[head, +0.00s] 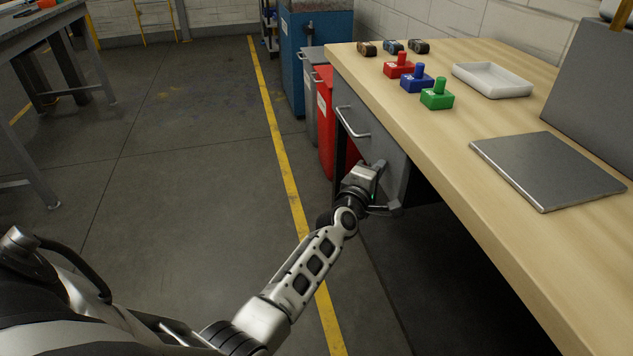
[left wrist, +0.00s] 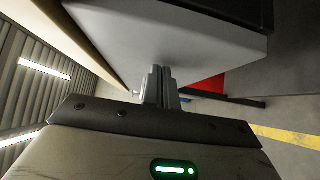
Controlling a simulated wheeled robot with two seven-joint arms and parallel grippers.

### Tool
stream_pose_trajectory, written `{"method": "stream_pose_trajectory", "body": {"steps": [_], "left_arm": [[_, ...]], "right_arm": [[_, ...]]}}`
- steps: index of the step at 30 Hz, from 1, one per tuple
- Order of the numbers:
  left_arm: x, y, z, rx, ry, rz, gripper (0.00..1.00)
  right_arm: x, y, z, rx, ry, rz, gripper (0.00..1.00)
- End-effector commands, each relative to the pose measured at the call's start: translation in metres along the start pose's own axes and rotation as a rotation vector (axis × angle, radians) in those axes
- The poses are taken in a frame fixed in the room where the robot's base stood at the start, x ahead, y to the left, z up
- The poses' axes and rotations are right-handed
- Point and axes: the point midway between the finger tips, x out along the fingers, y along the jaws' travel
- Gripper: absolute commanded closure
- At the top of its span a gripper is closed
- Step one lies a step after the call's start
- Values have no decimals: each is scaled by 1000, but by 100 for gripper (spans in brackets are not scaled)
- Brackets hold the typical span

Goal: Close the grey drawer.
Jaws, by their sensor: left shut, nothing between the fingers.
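The grey drawer (head: 384,150) is under the front edge of the wooden workbench, with a pale bar handle (head: 352,124) on its front. How far it stands out from the bench is hard to tell. My left gripper (head: 379,169) is at the lower right part of the drawer front, away from the handle. In the left wrist view, the gripper's fingers (left wrist: 160,72) are shut together and empty, with their tips at the grey drawer surface (left wrist: 170,38); I cannot tell whether they touch. My right gripper is not in view.
The workbench (head: 430,150) carries red, blue and green stamp-like blocks (head: 417,82), a white tray (head: 492,79) and a flat grey plate (head: 547,168). A red bin (head: 325,115) stands beyond the drawer.

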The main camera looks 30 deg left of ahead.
Motion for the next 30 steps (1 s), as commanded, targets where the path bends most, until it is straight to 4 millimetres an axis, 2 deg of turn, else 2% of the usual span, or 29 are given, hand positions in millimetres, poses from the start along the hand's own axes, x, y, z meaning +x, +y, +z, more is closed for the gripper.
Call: {"method": "stream_pose_trajectory", "body": {"steps": [5,9,15,21,27,30], "left_arm": [[-16,-2,-20,6,-3,-2,100],[-53,-1,-19,2,-2,-4,100],[-92,-2,-20,3,-1,-3,100],[-112,-2,-20,3,0,-1,100],[-116,-2,-20,9,-2,-3,100],[-130,-4,-10,115,-42,-34,100]], "right_arm": [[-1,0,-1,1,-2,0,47],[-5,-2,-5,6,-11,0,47],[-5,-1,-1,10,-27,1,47],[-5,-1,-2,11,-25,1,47],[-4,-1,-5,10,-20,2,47],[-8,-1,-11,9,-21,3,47]]}}
